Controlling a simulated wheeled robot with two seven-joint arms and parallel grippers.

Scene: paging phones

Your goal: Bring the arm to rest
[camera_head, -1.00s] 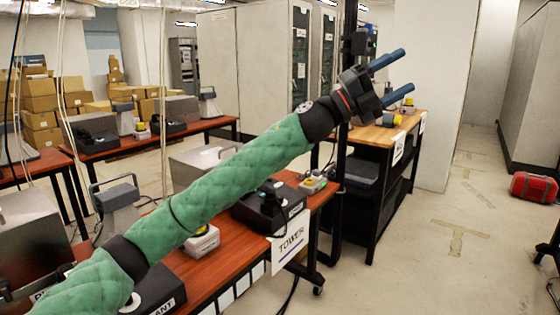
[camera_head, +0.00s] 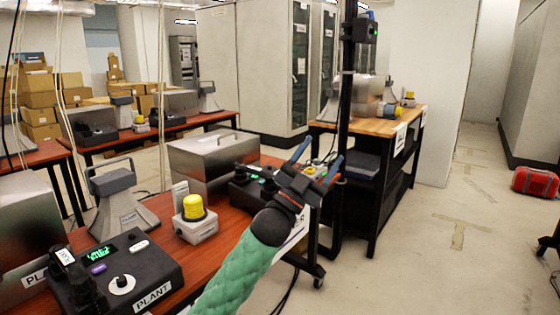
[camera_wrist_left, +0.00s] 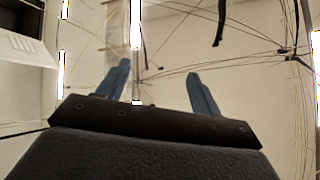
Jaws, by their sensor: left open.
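My left gripper (camera_head: 316,164) is at the end of my green-sleeved arm, in the middle of the head view. Its two blue fingers stand apart with nothing between them. In the picture it covers part of the black console at the table's right end; I cannot tell how far apart they are. In the left wrist view the open blue fingers (camera_wrist_left: 165,90) point toward the ceiling, with hanging wires beyond. My right gripper is not in view.
A red-brown table (camera_head: 222,238) holds a console (camera_head: 135,275) labelled PLANT, a yellow-topped box (camera_head: 196,222), a grey horn speaker (camera_head: 118,200) and a metal case (camera_head: 205,158). A black post (camera_head: 346,110) stands behind the gripper. The floor at right (camera_head: 430,260) is mostly clear.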

